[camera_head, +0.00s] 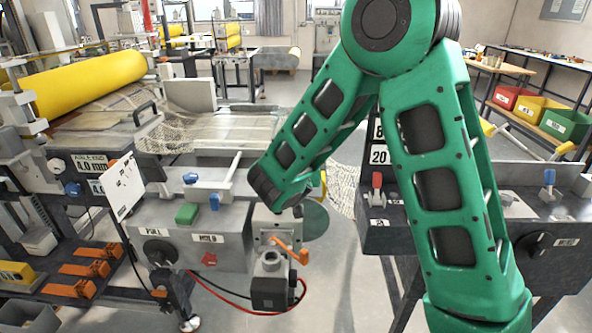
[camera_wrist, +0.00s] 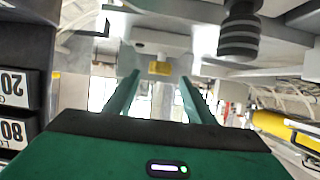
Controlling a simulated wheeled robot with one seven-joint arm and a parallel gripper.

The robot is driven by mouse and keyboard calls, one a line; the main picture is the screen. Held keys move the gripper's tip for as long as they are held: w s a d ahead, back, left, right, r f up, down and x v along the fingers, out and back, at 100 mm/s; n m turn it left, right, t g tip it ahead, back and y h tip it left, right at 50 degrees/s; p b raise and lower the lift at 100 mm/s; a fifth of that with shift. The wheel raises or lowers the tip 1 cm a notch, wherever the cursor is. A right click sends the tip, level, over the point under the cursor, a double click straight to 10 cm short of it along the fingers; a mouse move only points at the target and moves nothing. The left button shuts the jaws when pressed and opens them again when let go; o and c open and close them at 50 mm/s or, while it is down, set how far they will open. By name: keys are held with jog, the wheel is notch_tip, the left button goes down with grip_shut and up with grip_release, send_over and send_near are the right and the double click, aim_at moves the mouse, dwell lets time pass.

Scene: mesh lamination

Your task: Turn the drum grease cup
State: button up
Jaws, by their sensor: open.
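My gripper (camera_wrist: 159,84) shows in the wrist view with its two green fingers apart. A small yellow, brass-like piece (camera_wrist: 160,68) shows between and beyond the fingertips, under a pale metal part. It may be the drum grease cup, but I cannot tell for sure. No contact with the fingers is visible. In the head view my green arm reaches down between the two machine sections and hides the gripper's fingers. I cannot pick out the grease cup there.
A dark ridged knob (camera_wrist: 240,32) hangs close right of the fingers in the wrist view. In the head view, a grey control box (camera_head: 225,252) stands left of my arm, a dark bench (camera_head: 560,207) right. A yellow roller (camera_head: 85,80) lies at the left.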

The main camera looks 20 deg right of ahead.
jog(key=v, duration=0.6)
jog(key=shift+s, duration=0.2)
jog(key=s+d+m+g+h, duration=0.15)
jog(key=s+d+g, duration=0.25)
jog(key=s+d, duration=0.65)
jog(key=s+d+m+g+h, duration=0.15)
jog(key=s+d+g, duration=0.4)
jog(key=d, duration=0.75)
jog(key=s+a+g+y, duration=0.2)
jog(key=s+y, duration=0.5)
jog(key=s, duration=1.7)
jog(key=shift+r+g, duration=0.35)
jog(key=shift+g, duration=0.3)
jog(key=shift+s+a, duration=0.1)
jog(key=shift+a, duration=0.05)
